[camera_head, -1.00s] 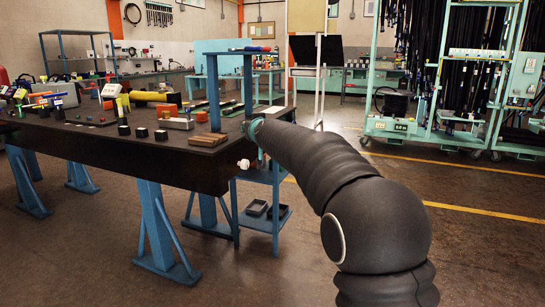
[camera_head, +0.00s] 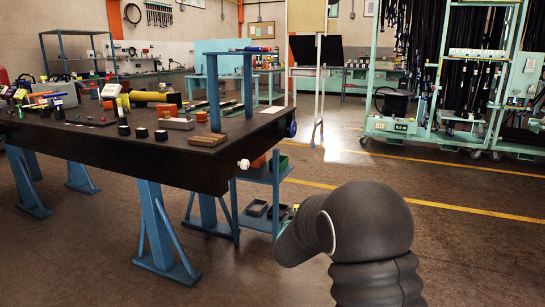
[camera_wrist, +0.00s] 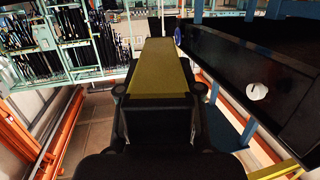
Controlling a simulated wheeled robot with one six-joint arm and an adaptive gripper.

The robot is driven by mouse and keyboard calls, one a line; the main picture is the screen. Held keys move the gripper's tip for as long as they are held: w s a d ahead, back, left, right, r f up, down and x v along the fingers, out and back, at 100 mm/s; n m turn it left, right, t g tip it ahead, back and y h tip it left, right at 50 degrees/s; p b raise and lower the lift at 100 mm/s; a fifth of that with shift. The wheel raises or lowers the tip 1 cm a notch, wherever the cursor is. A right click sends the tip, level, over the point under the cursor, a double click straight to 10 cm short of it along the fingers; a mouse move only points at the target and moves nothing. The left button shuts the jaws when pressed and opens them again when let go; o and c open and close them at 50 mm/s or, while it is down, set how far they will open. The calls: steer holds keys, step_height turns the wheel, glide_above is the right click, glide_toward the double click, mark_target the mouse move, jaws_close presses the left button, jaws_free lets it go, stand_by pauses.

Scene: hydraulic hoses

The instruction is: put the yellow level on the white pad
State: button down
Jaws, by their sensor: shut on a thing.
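The yellow level (camera_wrist: 160,72) fills the middle of the wrist view as a long flat yellow bar pointing away from the camera. My gripper (camera_wrist: 160,92) is shut on it, with a dark finger at each side. The level is clear of the table in the wrist view. In the head view my arm reaches low beside the right end of the dark table, and the gripper and level are hidden behind it. A small flat white patch (camera_head: 271,110) lies near the table's right end; I cannot tell for sure that it is the white pad.
The dark table (camera_head: 200,160) holds blocks, knobs and a blue stand (camera_head: 213,95). A white knob (camera_head: 244,163) sticks out of its side and also shows in the wrist view (camera_wrist: 257,92). A blue shelf cart (camera_head: 262,178) stands close by. Open floor lies to the right.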

steer(key=s+d+f, duration=0.2)
steer(key=s+f, duration=0.1)
steer(key=s, duration=0.2)
steer(key=s+d+f+m+h, duration=0.1)
steer(key=s+d+f, duration=0.2)
steer(key=s, duration=0.3)
steer(key=s+d+f+h, duration=0.1)
steer(key=s+d+f, duration=0.2)
steer(key=s+f, duration=0.1)
steer(key=shift+s, duration=0.7)
steer(key=shift+g, duration=0.3)
